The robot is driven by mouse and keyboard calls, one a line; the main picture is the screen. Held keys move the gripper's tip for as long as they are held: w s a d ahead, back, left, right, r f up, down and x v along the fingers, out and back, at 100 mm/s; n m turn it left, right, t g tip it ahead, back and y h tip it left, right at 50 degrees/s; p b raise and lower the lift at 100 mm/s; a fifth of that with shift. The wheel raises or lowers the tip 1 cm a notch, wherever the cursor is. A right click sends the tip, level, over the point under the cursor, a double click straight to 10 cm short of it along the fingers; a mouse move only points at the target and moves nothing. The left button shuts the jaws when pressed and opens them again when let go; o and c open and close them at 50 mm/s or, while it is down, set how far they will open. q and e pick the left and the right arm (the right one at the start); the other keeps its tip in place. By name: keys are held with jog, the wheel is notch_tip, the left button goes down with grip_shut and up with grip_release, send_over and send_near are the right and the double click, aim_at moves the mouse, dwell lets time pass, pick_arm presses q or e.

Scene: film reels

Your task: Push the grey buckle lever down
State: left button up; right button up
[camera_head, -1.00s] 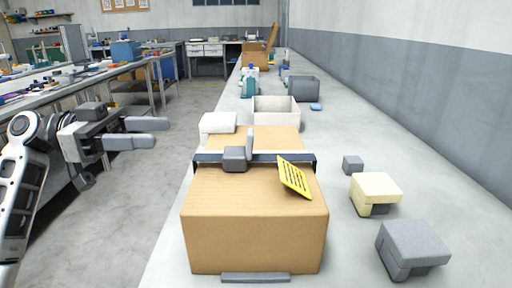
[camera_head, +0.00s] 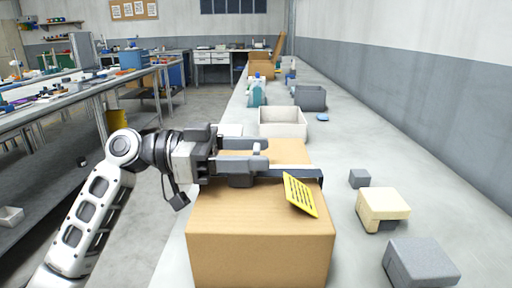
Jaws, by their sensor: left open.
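A cardboard box (camera_head: 260,240) stands on the bench with a dark strap (camera_head: 308,175) across its top. The strap's grey buckle (camera_head: 242,182) shows only in part beneath my left gripper (camera_head: 264,155). That gripper reaches in from the left over the strap, its two grey fingers apart and pointing right. The upright grey lever is mostly hidden by the fingers; a small light piece at the fingers may be its tip. I cannot tell whether the fingers touch it. My right gripper is not in view.
A yellow slotted tag (camera_head: 300,195) hangs at the strap's right. A white open bin (camera_head: 283,134) stands behind the box. A small grey block (camera_head: 359,178), a cream block (camera_head: 382,205) and a larger grey block (camera_head: 420,262) lie to the right. The bench between them is clear.

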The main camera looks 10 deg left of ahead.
pick_arm(q)
jog(key=shift+w+d, duration=0.1)
jog(key=shift+d, duration=0.4)
jog(key=c, duration=1)
jog(key=y+p, duration=0.1)
jog(key=r+p, duration=0.1)
jog(key=p, duration=0.1)
jog(key=shift+w+d+y, duration=0.1)
jog(key=shift+d+y, duration=0.1)
jog(key=shift+y, duration=0.2)
jog(key=shift+d+g+y+p, duration=0.25)
jog(key=shift+y+p, duration=0.35)
jog(key=shift+p, duration=0.45)
jog(key=p, duration=0.1)
jog(key=y+p, duration=0.1)
jog(key=shift+d+f+y+p, duration=0.15)
jog(key=shift+y+p, duration=0.15)
jog(key=shift+d+f+g+y+p, duration=0.1)
jog(key=shift+f+g+y+p, duration=0.15)
jog(key=shift+f+y+p, duration=0.2)
jog(key=shift+w+f, duration=0.1)
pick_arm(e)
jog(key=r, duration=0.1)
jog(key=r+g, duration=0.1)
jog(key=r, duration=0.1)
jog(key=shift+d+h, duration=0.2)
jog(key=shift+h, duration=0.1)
